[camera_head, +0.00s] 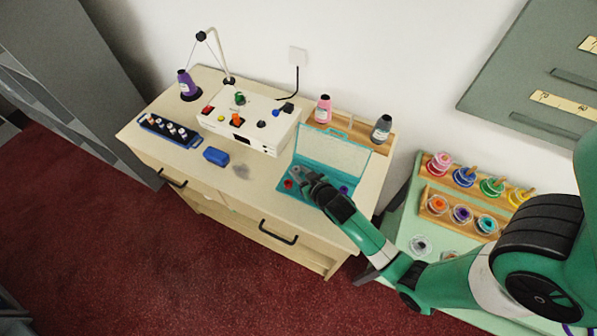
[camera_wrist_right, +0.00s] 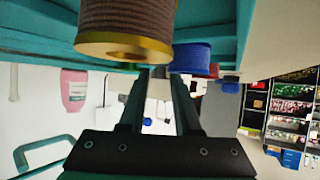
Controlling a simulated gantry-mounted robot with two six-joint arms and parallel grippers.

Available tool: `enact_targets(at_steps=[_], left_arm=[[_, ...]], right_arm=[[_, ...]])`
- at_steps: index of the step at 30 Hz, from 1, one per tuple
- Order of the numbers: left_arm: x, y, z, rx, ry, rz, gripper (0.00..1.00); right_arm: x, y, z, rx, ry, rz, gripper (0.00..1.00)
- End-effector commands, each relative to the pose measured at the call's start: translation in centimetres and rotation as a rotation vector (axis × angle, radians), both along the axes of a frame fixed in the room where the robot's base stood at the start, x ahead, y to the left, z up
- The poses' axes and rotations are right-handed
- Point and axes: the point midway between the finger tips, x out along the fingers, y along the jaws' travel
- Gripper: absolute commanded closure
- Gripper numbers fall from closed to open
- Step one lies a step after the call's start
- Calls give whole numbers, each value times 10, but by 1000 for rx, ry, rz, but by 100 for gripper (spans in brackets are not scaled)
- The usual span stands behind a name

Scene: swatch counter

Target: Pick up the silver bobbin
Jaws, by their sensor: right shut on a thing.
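My right gripper (camera_head: 303,174) reaches into the open teal box (camera_head: 322,200) on the wooden counter. It is shut on a small grey-silver thing, which looks like the silver bobbin (camera_wrist_right: 160,84); the fingers hide most of it. In the right wrist view my right gripper's fingertips (camera_wrist_right: 160,76) point at the box. A brown-thread spool with a gold rim (camera_wrist_right: 125,35) and a blue spool (camera_wrist_right: 191,57) sit close to the fingers. In the head view a red spool (camera_head: 288,184) lies left of the gripper and a purple one (camera_head: 344,190) lies right. My left gripper is not in view.
The box's clear lid (camera_head: 333,151) stands open behind the gripper. A white control box (camera_head: 249,121) and a blue block (camera_head: 216,156) are to the left. Pink (camera_head: 323,110) and grey (camera_head: 381,129) thread cones stand behind. A green table (camera_head: 405,225) with spool racks is at right.

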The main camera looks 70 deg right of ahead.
Motion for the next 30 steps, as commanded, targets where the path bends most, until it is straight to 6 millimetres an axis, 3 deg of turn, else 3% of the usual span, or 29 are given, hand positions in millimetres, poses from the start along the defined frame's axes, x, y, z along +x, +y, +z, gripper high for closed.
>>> enact_targets(at_steps=[6, 13, 17, 21, 24, 30], left_arm=[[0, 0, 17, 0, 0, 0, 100], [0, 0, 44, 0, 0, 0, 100], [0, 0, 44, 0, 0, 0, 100], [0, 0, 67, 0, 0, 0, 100], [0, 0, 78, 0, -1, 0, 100], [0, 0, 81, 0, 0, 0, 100]], right_arm=[[0, 0, 35, -1, -3, 0, 100], [-31, 44, 96, -1, -1, 6, 100], [-56, 78, 107, -1, 3, 10, 100], [-74, 101, 126, -1, 5, 8, 100], [-80, 108, 129, 1, 6, 4, 100], [-84, 112, 127, -1, 1, 0, 100]])
